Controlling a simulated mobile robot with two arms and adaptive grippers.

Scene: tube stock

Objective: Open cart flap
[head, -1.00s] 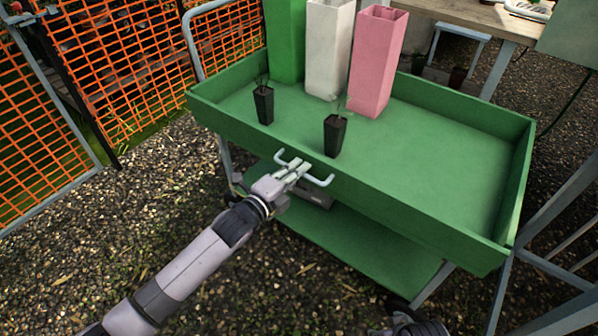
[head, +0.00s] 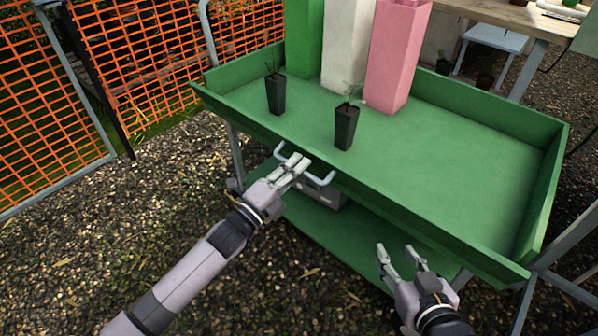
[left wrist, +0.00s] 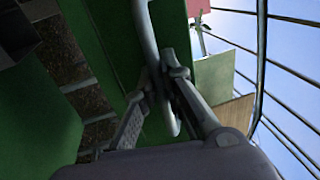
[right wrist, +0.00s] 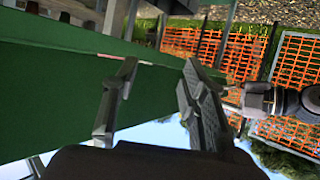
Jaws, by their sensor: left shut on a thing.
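The green cart (head: 440,170) has a long green front flap (head: 420,228) with a pale U-shaped handle (head: 325,181) on its outer face. My left gripper (head: 298,163) is shut on the handle's bar. The left wrist view shows the handle (left wrist: 146,40) running between the fingers (left wrist: 160,95). I cannot tell exactly how far the flap is tilted. My right gripper (head: 402,256) is open and empty in front of the flap's right half. In the right wrist view its fingers (right wrist: 155,90) are spread, with green cart panel (right wrist: 50,95) behind them.
Two small black pots with seedlings (head: 275,95) (head: 346,126) stand on the cart near the flap. Green (head: 302,40), white (head: 350,45) and pink (head: 395,60) tall containers stand behind. A grey box (head: 322,192) sits on the lower shelf (head: 330,228). Orange fencing (head: 60,100) is left.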

